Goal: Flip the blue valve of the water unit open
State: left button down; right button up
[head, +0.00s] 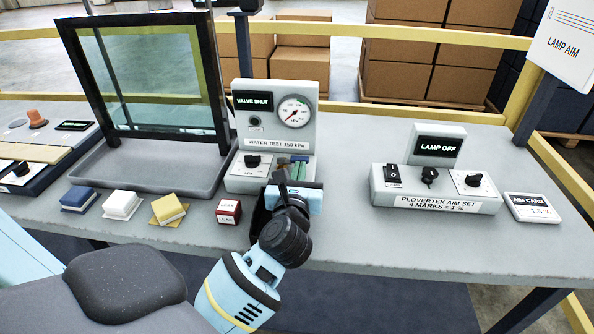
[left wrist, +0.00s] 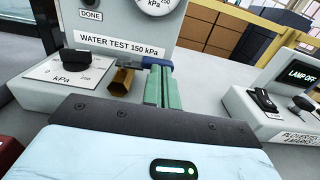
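The water unit (head: 277,140) stands at the middle of the bench, and its display reads VALVE SHUT. Its blue valve (left wrist: 132,62) shows in the left wrist view as a blue lever above a brass fitting (left wrist: 122,80), low on the unit's front right. My left gripper (head: 298,172) is in front of that corner. Its two green fingers (left wrist: 160,86) stand close together, with their tips at the lever's right end. They look shut; whether they touch the lever or only overlap it in view, I cannot tell. My right gripper is not in view.
A black knob (head: 253,161) is left of the fingers. A red block (head: 228,211) and several coloured blocks lie along the front, before a framed glass panel in a tray (head: 150,180). The lamp unit (head: 436,190) is right; bare bench lies between.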

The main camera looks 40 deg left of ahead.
pick_arm(q)
jog(key=shift+w+r, duration=0.15)
jog(key=shift+w, duration=0.05)
jog(key=shift+s+d, duration=0.1)
jog(key=v, duration=0.6)
jog(key=shift+s+d, duration=0.15)
jog(key=shift+s, duration=0.15)
jog(key=shift+s+d, duration=0.25)
jog(key=shift+s, duration=0.2)
